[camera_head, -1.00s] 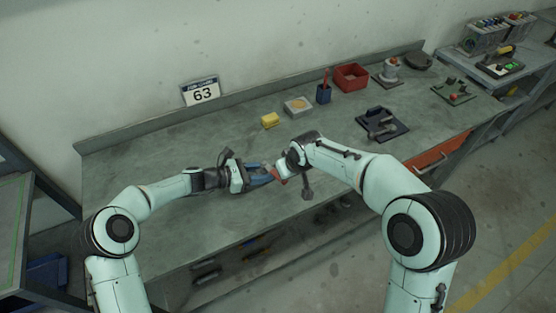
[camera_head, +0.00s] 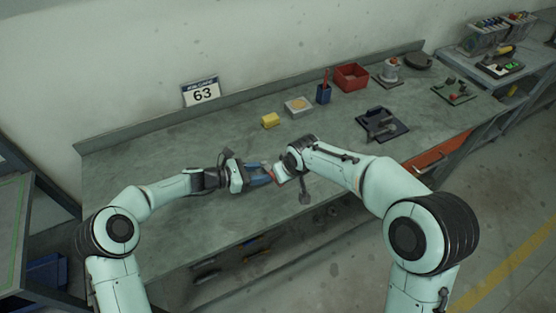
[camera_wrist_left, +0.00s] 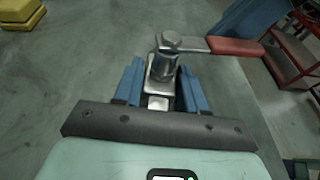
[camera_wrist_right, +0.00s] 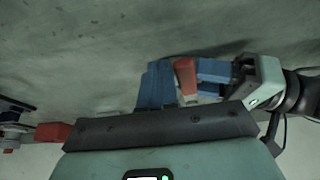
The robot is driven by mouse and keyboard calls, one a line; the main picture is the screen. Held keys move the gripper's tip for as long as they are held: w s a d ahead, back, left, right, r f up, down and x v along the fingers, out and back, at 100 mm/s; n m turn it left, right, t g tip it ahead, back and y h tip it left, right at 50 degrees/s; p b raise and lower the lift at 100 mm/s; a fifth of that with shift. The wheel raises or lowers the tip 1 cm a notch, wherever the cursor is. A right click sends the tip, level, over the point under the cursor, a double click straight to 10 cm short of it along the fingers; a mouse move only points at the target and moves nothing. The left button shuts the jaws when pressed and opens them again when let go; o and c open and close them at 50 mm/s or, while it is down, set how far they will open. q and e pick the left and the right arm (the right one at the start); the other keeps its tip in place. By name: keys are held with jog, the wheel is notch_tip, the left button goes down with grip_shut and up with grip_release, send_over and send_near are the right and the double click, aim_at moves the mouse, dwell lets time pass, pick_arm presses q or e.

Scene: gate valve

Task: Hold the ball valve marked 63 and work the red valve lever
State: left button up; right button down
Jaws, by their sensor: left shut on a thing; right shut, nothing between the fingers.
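My left gripper (camera_head: 266,174) is shut on the metal body of the ball valve (camera_wrist_left: 163,72), held between its two blue fingers above the bench. The red valve lever (camera_wrist_left: 235,46) points to the right from the valve's top in the left wrist view; its red end also shows in the right wrist view (camera_wrist_right: 186,78). My right gripper (camera_wrist_right: 160,84) is shut and empty, its blue fingers right beside the lever's red end. I cannot tell whether they touch it. In the head view the valve is mostly hidden between the two hands.
The sign marked 63 (camera_head: 201,93) stands at the back of the bench (camera_head: 140,165). A yellow block (camera_head: 270,120), a red bin (camera_head: 351,76) and a dark plate with a fixture (camera_head: 382,124) sit behind and to the right. The bench's left part is clear.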

jog(key=shift+s+a, duration=0.1)
jog(key=shift+a, duration=0.05)
jog(key=shift+s+a, duration=0.35)
jog(key=shift+s, duration=0.05)
jog(key=shift+s+a, duration=0.1)
jog(key=shift+a, duration=0.05)
jog(key=shift+s+a, duration=0.1)
dwell(0.4)
jog(key=shift+w+d, duration=0.3)
jog(key=shift+d, duration=0.1)
notch_tip(320, 180, up, 7)
dwell(1.0)
